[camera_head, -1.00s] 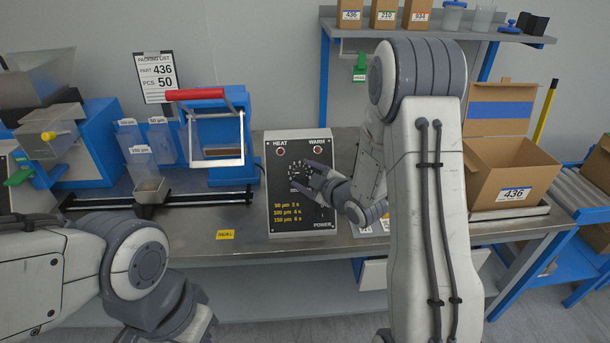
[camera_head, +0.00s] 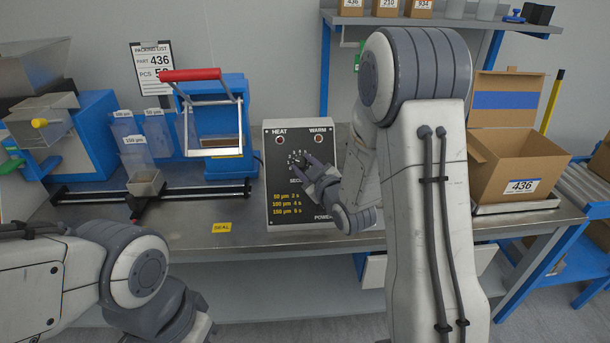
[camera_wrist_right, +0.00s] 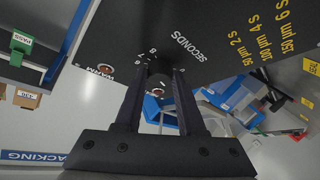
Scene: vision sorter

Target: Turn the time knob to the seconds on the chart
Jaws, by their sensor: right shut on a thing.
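A black sealer control panel (camera_head: 274,223) stands on the bench with HEAT and WARM lamps at the top. The time knob (camera_head: 298,161) is on its numbered SECONDS dial, partly covered by my right gripper (camera_head: 308,167). That gripper is shut on the knob; its two dark fingers show in the right wrist view (camera_wrist_right: 162,72), close against the panel. The yellow chart (camera_head: 285,204) reads 50 µm 2 s, 100 µm 4 s, 150 µm 6 s. The knob's pointer setting cannot be made out. My left arm enters at lower left; its gripper is out of view.
A packing list (camera_head: 153,70) on the wall reads part 436. A blue machine with a red-handled lever (camera_head: 190,75) stands left of the panel. Bag holders (camera_head: 137,155) stand further left. An open carton (camera_head: 515,165) is at right, and a yellow SEAL label (camera_head: 222,227) lies at the bench front.

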